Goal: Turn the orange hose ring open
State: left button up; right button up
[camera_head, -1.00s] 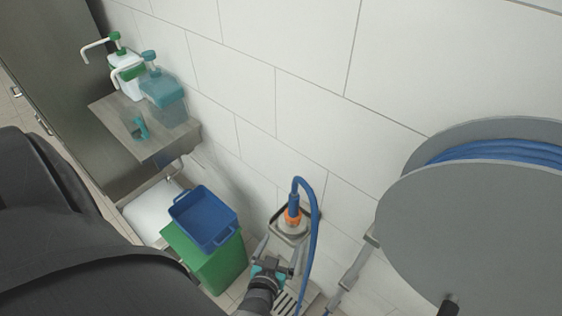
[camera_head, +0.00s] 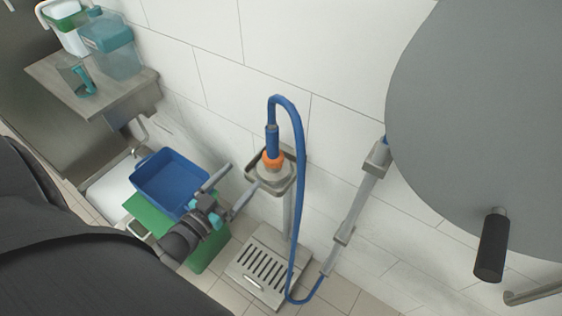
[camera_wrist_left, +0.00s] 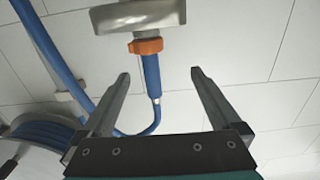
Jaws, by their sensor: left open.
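The orange hose ring (camera_head: 273,160) sits at the lower end of the blue hose nozzle (camera_head: 272,139), on a grey wall-mounted holder (camera_head: 278,183). In the left wrist view the ring (camera_wrist_left: 146,46) lies just beyond the fingertips, with the blue hose end (camera_wrist_left: 151,75) showing between the fingers. My left gripper (camera_head: 242,177) is open and empty, to the left of the holder, its fingers pointing toward it. Its two fingers (camera_wrist_left: 160,73) are wide apart in the wrist view and do not touch the ring. My right gripper is not in view.
A large grey hose reel (camera_head: 480,110) with a black handle (camera_head: 492,245) fills the right. A floor drain (camera_head: 262,268) lies below the holder.

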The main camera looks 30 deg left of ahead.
aim_at(266, 162)
pick_arm(q)
jog(key=w+b, duration=0.1)
jog(key=w, duration=0.2)
jog(key=w+d+h+b, duration=0.1)
jog(key=w, duration=0.2)
jog(key=w+d+f+m+h+b, duration=0.1)
jog(key=w, duration=0.2)
jog(key=shift+w+d+b, duration=0.25)
jog(key=shift+w+b, duration=0.05)
jog(key=shift+w, duration=0.1)
jog(key=w, duration=0.3)
jog(key=shift+w+d+b, duration=0.3)
jog(key=shift+d+b, duration=0.05)
jog(key=shift+b, duration=0.05)
jog(key=shift+w+d, duration=0.1)
jog(key=shift+w, duration=0.65)
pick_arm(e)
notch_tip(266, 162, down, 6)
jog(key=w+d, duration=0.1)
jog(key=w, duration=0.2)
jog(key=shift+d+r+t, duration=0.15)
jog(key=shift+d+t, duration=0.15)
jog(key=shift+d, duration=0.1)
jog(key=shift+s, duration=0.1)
